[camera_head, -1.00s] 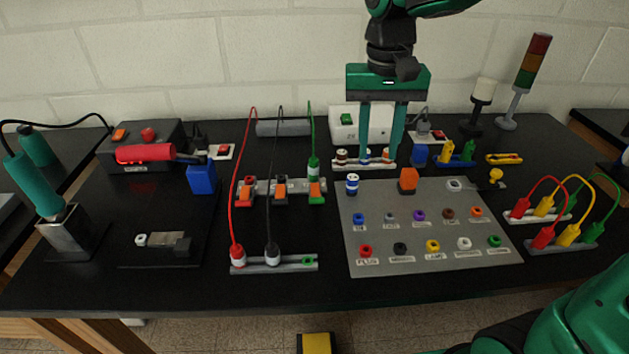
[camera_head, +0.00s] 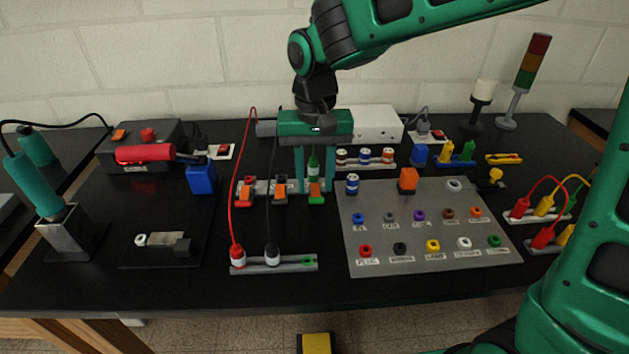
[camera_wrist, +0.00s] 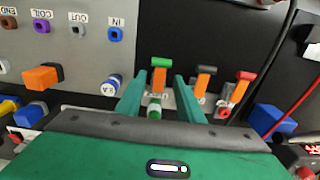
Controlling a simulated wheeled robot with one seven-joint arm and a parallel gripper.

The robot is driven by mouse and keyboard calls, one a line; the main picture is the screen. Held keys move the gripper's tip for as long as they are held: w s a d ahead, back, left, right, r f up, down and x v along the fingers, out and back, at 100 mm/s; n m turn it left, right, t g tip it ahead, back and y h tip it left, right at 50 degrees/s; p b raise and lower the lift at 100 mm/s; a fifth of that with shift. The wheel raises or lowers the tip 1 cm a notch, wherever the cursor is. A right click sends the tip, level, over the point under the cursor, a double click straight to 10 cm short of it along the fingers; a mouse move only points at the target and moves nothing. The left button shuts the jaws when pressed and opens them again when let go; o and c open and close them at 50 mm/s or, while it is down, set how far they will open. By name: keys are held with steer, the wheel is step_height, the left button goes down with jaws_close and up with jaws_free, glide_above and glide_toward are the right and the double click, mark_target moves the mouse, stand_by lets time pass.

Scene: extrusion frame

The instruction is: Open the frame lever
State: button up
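Three orange levers stand in a row on a grey rail (camera_head: 262,186). The rightmost lever has a green tip (camera_head: 316,190) and shows at centre in the wrist view (camera_wrist: 158,78); the black-tipped lever (camera_wrist: 202,80) and red-tipped lever (camera_wrist: 240,88) stand beside it. A green plug (camera_head: 313,163) sits in the rail behind the green-tipped lever. My gripper (camera_head: 314,190) points down over that end of the rail, its two fingers apart, with the plug and lever in line between them. Nothing is gripped. The lever labels are too small or hidden to read.
A grey panel (camera_head: 430,255) with coloured sockets lies right of the levers. A blue block (camera_head: 201,179) stands to the left. Bare black table lies in front of the levers.

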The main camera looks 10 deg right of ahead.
mark_target(316, 195)
steer(key=shift+f, duration=0.55)
jaws_close()
steer(key=shift+w+r+g, duration=0.1)
steer(key=shift+g, duration=0.2)
steer(key=g, duration=0.1)
steer(key=w+g, duration=0.1)
steer(key=g, duration=0.2)
steer(key=shift+w+d+r+g, duration=0.15)
steer(key=shift+w+r+g, duration=0.2)
steer(key=shift+g, duration=0.05)
steer(key=shift+w+r+g, duration=0.1)
steer(key=shift+w+g, duration=0.3)
steer(key=shift+g, duration=0.75)
steer(key=shift+w+g, duration=0.35)
steer(key=shift+g, duration=0.8)
